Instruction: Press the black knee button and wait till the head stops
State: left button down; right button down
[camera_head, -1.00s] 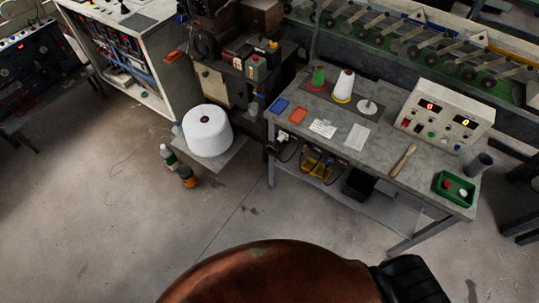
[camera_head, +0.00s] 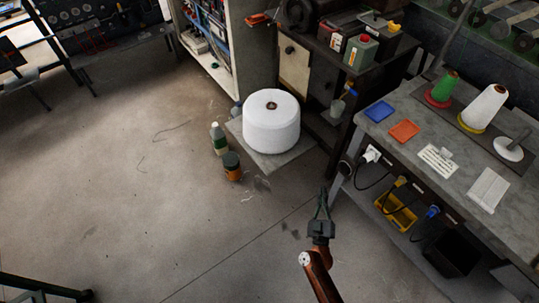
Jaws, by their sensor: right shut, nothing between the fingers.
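My right gripper (camera_head: 322,200) is at the lower middle, with its fingers together and pointing up the picture, empty. It appears just left of the grey worktable's (camera_head: 459,178) near left leg, below the front edge; its gap from the table is hard to judge. A small dark round part (camera_head: 345,168) shows under that edge at the left corner; I cannot tell whether it is the black knee button. No sewing head is clearly made out. My left gripper is not in view.

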aim_at(340, 164)
pick_arm(q)
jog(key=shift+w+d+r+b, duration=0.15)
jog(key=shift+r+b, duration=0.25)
jog(key=shift+b, duration=0.2)
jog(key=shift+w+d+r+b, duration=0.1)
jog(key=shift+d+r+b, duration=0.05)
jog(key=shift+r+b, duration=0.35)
pick_arm(e)
jog(key=shift+w+a+r+m+t+h, duration=0.1)
jog(key=shift+w+r+m+t+h, duration=0.2)
jog(key=shift+w+h, duration=0.25)
jog(key=shift+w+a+r+m+t+h, duration=0.1)
jog(key=shift+w+r+m+h, duration=0.1)
jog(key=shift+w+r+h, duration=0.3)
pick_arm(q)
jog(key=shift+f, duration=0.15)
pick_arm(e)
jog(key=shift+w+f, duration=0.1)
